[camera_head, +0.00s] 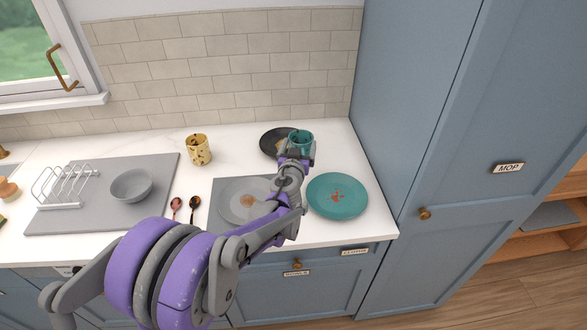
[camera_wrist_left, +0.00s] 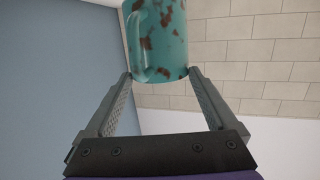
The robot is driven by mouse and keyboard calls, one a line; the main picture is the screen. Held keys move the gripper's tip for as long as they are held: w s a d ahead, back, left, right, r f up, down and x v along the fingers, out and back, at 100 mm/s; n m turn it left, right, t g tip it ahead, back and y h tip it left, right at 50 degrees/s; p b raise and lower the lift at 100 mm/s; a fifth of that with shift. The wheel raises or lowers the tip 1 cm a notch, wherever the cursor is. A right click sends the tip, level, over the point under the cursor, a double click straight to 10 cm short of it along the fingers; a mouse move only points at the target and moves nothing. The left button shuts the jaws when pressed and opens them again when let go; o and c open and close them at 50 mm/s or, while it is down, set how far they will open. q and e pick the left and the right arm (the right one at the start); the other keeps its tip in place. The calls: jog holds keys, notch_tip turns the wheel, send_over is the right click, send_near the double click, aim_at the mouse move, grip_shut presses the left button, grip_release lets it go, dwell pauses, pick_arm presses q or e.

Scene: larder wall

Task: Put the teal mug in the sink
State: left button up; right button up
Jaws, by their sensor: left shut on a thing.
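The teal mug (camera_head: 303,138) is at the back right of the white counter, by the black plate. My left gripper (camera_head: 298,152) is shut on the mug, with one finger on each side in the left wrist view (camera_wrist_left: 158,75). I cannot tell whether the mug's base touches anything below. My right gripper is not in view.
A black plate (camera_head: 272,141), a teal plate (camera_head: 337,196) and a grey plate on a grey mat (camera_head: 217,213) surround the arm. A yellow mug (camera_head: 199,149), two spoons, a grey bowl (camera_head: 131,186) and a white rack (camera_head: 68,187) stand left. A tall blue cabinet (camera_head: 440,130) bounds the right.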

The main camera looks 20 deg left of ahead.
pick_arm(q)
notch_tip(320, 180, down, 7)
jog(key=shift+f+b, duration=0.1)
jog(key=shift+b, duration=0.45)
jog(key=shift+s+r, duration=0.1)
jog(key=shift+r, duration=0.1)
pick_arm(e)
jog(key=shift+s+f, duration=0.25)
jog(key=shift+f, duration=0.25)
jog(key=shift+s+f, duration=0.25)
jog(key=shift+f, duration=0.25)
pick_arm(q)
jog(key=o, duration=1.4)
jog(key=shift+f, duration=0.15)
